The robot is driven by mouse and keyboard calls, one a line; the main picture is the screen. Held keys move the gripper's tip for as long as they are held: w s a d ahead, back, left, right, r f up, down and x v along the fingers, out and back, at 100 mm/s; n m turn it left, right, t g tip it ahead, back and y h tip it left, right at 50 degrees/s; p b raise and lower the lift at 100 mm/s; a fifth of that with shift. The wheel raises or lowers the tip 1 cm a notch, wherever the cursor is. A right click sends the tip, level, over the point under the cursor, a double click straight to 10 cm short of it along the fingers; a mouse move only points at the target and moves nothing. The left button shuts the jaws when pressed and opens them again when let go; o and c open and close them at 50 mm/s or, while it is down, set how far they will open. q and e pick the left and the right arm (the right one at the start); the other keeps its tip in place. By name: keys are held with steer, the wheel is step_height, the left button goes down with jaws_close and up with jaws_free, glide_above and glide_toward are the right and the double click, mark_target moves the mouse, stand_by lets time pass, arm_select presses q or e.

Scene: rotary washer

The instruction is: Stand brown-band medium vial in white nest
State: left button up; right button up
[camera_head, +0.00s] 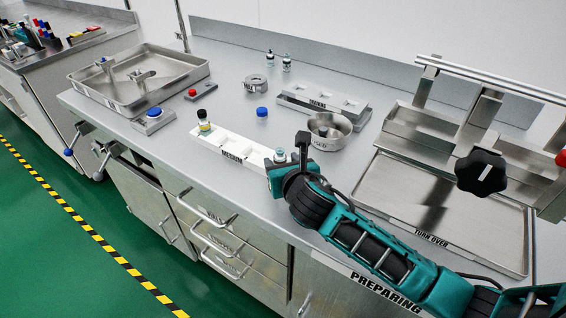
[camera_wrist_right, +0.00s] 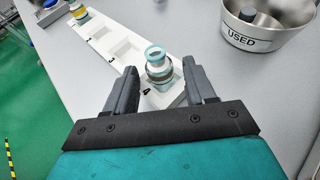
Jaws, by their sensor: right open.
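The white nest (camera_head: 230,150), marked MEDIUM, is a long rack with square pockets; its body also shows in the wrist view (camera_wrist_right: 112,52). A vial with a teal ring top and a brownish band (camera_wrist_right: 158,68) stands upright at its end pocket, by the number 4; its top shows in the head view (camera_head: 280,155). My right gripper (camera_wrist_right: 158,72) is open, with one finger on each side of this vial and visible gaps. The pocket floor under the vial is hidden. Another vial, black-capped with a yellow band (camera_head: 204,121), stands at the nest's far end. My left gripper is not in view.
A steel bowl marked USED (camera_wrist_right: 255,36) stands right of the nest. Behind are a metal rack (camera_head: 322,104), a round holder (camera_head: 255,83) and two small vials (camera_head: 287,63). A blue button box (camera_head: 154,121) and tray (camera_head: 140,78) are left. A TURN OVER tray (camera_head: 440,215) lies right.

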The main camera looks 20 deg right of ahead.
steer(key=shift+s+r, duration=0.1)
steer(key=shift+r, duration=0.1)
steer(key=p+v, duration=0.1)
steer(key=v, duration=1)
steer(key=shift+s+r, duration=0.1)
steer(key=shift+s, duration=0.3)
steer(key=shift+s, duration=0.1)
